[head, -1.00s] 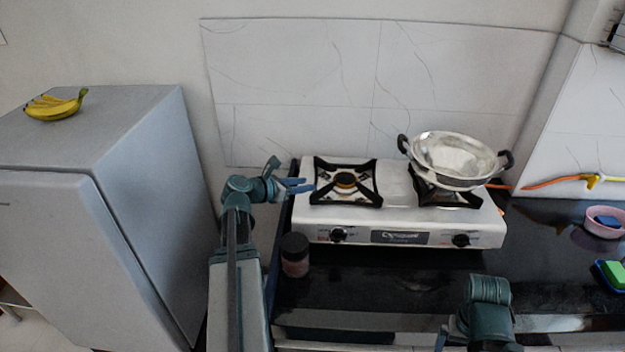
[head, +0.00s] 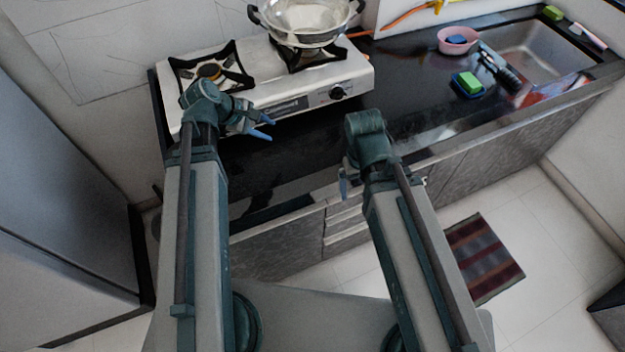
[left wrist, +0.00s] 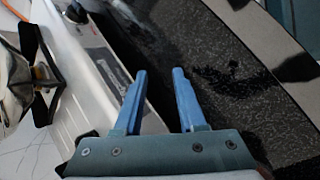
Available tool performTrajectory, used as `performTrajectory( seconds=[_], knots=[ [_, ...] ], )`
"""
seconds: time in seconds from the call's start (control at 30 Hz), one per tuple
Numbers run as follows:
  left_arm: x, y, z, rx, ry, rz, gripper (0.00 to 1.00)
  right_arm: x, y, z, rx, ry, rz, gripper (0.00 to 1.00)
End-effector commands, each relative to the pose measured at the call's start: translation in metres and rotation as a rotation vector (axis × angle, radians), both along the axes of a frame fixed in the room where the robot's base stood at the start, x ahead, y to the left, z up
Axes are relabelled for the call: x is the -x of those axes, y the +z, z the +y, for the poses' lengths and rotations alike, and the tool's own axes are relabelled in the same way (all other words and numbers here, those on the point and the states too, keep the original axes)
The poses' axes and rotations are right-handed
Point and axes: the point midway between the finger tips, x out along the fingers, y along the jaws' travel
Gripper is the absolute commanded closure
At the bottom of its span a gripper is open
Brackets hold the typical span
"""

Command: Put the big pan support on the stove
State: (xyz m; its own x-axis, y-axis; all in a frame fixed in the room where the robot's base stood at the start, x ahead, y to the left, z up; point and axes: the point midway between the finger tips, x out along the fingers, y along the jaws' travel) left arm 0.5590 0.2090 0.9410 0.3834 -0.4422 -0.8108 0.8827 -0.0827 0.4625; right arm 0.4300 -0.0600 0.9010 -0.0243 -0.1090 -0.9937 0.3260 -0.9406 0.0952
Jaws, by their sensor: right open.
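The white two-burner stove (head: 275,85) stands on the dark counter. A black pan support (head: 238,78) sits around its left burner, partly hidden by my left arm. Another black pan support (head: 303,62) sits under the metal pan on the right burner; it also shows in the left wrist view (left wrist: 40,75). I cannot tell which support is the big one. My left gripper (head: 266,128) is open and empty in front of the stove's front panel; its blue fingers stand apart in the left wrist view (left wrist: 160,100). My right gripper (head: 344,185) is open by the counter's front edge, mostly hidden.
A metal two-handled pan (head: 303,18) rests on the right burner. Right of the stove are a pink bowl (head: 457,40), a green sponge (head: 469,82) on a blue tray, and a sink (head: 540,55). The counter between stove and sponge is clear.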

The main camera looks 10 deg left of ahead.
Motion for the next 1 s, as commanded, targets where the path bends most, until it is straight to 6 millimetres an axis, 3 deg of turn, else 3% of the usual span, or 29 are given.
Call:
performTrajectory(
  seconds=[0.03, 0.2, 0.4, 0.63, 1.0],
  knots=[
    [0.013, -0.008, -0.03, -0.087, -0.165, 0.0, 0.6, 0.0, 0.0, 0.0, 0.0, 0.0, 0.0, 0.02],
    [0.057, -0.031, -0.092, -0.365, -0.709, -0.005, 0.6, 0.0, 0.0, 0.0, 0.0, 0.0, 0.0, 0.02],
    [0.102, -0.041, -0.133, -0.609, -1.27, -0.006, 0.6, 0.0, 0.0, 0.0, 0.0, 0.0, 0.0, 0.02],
    [0.126, -0.041, -0.147, -0.742, -1.614, 0.007, 0.6, 0.0, 0.0, 0.0, 0.0, 0.0, 0.0, 0.02],
    [0.129, -0.04, -0.148, -0.762, -1.668, 0.011, 0.6, 0.0, 0.0, 0.0, 0.0, 0.0, 0.0, 0.02]
  ],
)
